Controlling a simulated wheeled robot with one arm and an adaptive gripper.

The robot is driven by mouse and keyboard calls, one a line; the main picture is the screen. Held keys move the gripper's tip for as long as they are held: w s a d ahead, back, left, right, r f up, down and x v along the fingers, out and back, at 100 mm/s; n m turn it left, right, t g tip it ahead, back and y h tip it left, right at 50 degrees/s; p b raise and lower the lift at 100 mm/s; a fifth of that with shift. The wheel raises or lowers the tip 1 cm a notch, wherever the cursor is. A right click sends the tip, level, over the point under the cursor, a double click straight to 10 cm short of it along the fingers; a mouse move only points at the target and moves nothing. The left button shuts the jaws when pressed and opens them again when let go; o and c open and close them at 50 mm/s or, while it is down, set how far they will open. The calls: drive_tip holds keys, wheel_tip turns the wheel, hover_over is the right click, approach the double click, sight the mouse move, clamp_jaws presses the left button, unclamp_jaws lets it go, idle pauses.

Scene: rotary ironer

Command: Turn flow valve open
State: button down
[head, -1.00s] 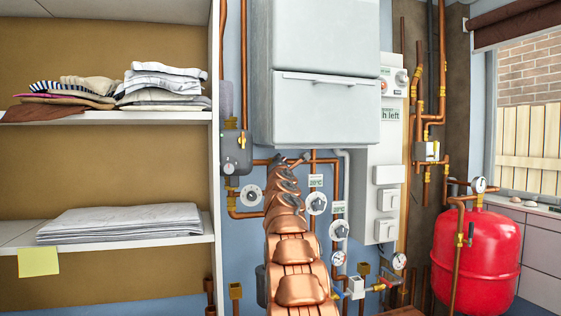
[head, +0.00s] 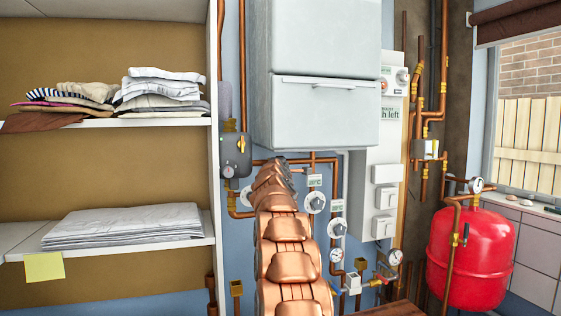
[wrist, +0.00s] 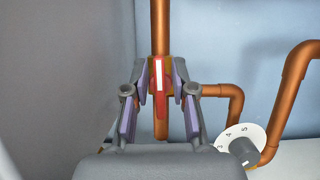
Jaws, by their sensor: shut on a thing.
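In the wrist view a small valve handle (wrist: 158,88), red with a white stripe, sits on a vertical copper pipe (wrist: 160,28). A bit of yellow fitting shows behind it. My gripper (wrist: 159,92) is shut on this handle, with one finger pad at each side. The handle points along the pipe as seen from the wrist. In the head view my copper-coloured arm reaches up to the pipes under the white boiler. There my gripper and the valve are hidden or too small to make out.
A numbered white dial (wrist: 242,146) sits just right of my gripper. Right of my arm are more dials (head: 314,201), gauges (head: 336,256) and pipes. A shelf unit (head: 215,130) with folded laundry stands left. A red tank (head: 468,258) stands at the right.

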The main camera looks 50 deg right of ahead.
drive_tip(key=shift+f, duration=0.1)
idle(0.3)
drive_tip(key=c, duration=1.2)
unclamp_jaws()
drive_tip(key=shift+c, duration=0.2)
